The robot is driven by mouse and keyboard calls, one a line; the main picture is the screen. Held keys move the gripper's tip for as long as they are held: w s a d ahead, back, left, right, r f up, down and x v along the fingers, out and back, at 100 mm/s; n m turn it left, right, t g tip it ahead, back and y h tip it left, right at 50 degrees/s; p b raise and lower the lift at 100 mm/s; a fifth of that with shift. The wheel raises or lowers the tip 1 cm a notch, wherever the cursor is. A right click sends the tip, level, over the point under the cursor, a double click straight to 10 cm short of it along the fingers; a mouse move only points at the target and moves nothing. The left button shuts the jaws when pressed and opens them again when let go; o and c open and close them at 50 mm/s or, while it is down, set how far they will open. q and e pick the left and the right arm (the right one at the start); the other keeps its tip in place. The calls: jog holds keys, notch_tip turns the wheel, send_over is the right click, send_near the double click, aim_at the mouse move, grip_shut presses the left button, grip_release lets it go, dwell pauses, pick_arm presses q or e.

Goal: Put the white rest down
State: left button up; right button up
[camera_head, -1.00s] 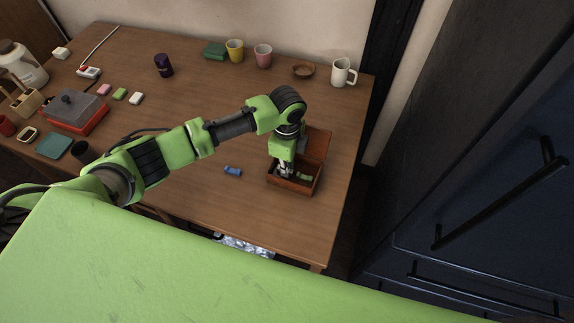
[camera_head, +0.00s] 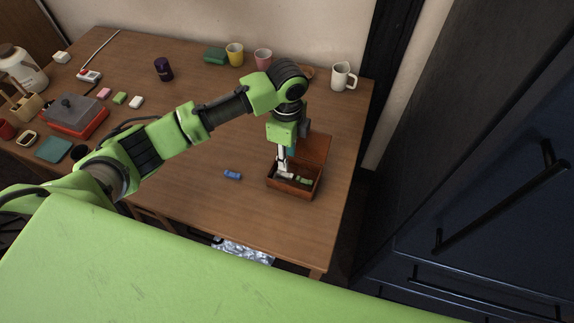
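A small white block (camera_head: 136,102), which may be the white rest, lies on the table beside a green block (camera_head: 119,97) and a pink block (camera_head: 103,94). My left gripper (camera_head: 284,171) points down over the left part of an open brown box (camera_head: 293,190) near the table's front right. Pale shapes show at its fingertips; I cannot tell whether they are the fingers or a held thing. A green item (camera_head: 304,181) lies in the box, right of the gripper. My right gripper is not in view.
A blue cylinder (camera_head: 232,175) lies left of the box. The box lid (camera_head: 315,148) stands open behind it. A white mug (camera_head: 342,77), a pink cup (camera_head: 262,58) and a yellow cup (camera_head: 235,54) stand at the back. The table's middle is clear apart from my arm.

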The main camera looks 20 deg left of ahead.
pick_arm(q)
jog(key=shift+r, duration=2.2)
jog(key=shift+s+f, duration=0.1)
